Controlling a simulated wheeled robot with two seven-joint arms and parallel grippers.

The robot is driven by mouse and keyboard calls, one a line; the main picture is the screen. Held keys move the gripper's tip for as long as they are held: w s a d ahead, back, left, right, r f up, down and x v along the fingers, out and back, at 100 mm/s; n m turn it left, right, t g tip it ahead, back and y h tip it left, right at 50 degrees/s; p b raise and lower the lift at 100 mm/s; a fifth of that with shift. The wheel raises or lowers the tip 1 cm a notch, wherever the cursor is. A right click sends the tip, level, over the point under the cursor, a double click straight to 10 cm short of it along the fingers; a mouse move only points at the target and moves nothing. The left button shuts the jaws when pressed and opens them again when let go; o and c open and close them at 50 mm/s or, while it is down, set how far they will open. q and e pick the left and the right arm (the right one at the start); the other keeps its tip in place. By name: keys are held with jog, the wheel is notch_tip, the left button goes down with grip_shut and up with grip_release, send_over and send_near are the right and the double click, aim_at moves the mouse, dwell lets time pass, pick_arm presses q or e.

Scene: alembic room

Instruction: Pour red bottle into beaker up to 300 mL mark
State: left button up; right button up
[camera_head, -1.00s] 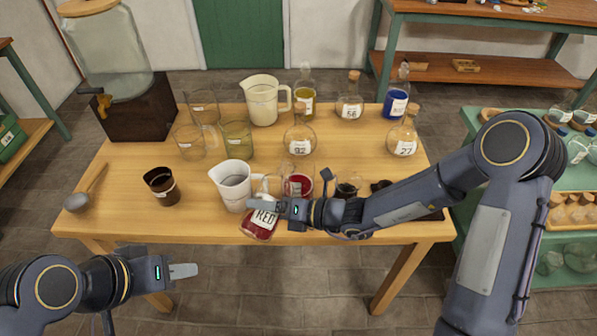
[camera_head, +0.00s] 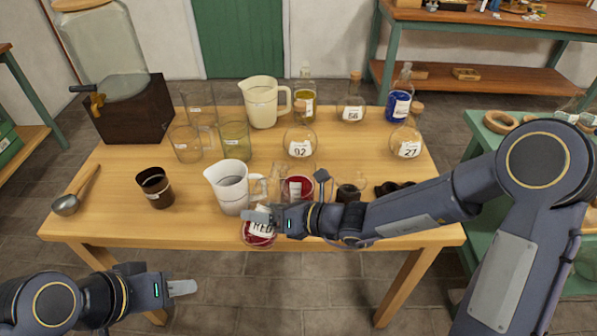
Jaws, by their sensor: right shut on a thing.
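The red bottle (camera_head: 257,239), labelled RED, is in my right gripper (camera_head: 268,217) at the table's front edge. That gripper is shut on it and hides its upper part. A white jug-like beaker (camera_head: 229,190) with a handle stands upright just behind and left of the bottle. Its marks are too small to read. Clear glass beakers (camera_head: 186,148) stand further back left. A glass with red content (camera_head: 296,188) stands behind my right gripper. My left gripper (camera_head: 182,288) is in front of the table, away from everything. Its finger gap cannot be made out.
A cream jug (camera_head: 263,103) and corked flasks, including 92 (camera_head: 300,140) and 27 (camera_head: 406,142), stand behind. A dark cup (camera_head: 156,188) and a ladle (camera_head: 68,204) are at left. The table (camera_head: 115,215) is clear between them.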

aim_at(297, 185)
jog(key=shift+w+d+f+n+t+h+b, duration=0.1)
jog(key=shift+w+f+n+t+h+b, duration=0.15)
jog(key=shift+n+b, duration=0.6)
jog(key=shift+w+d+f+n+t+h+b, duration=0.15)
jog(key=shift+f+n+h+b, duration=0.15)
jog(key=shift+b, duration=1.15)
jog(key=shift+r+n+b, duration=0.2)
jog(key=shift+n+b, duration=0.05)
jog(key=shift+b, duration=0.1)
jog(key=n+b, duration=0.1)
jog(key=b, duration=0.1)
jog(key=w+t+h+b, duration=0.1)
jog(key=b, duration=0.1)
jog(key=shift+d+f+n, duration=0.1)
jog(key=shift+d+n, duration=0.25)
jog(key=shift+n, duration=0.05)
jog(key=shift+w+d+b, duration=0.1)
jog(key=shift+w+b, duration=0.1)
jog(key=shift+b, duration=0.3)
jog(key=shift+r+n, duration=0.2)
jog(key=shift+n, duration=0.1)
jog(key=shift+s, duration=0.1)
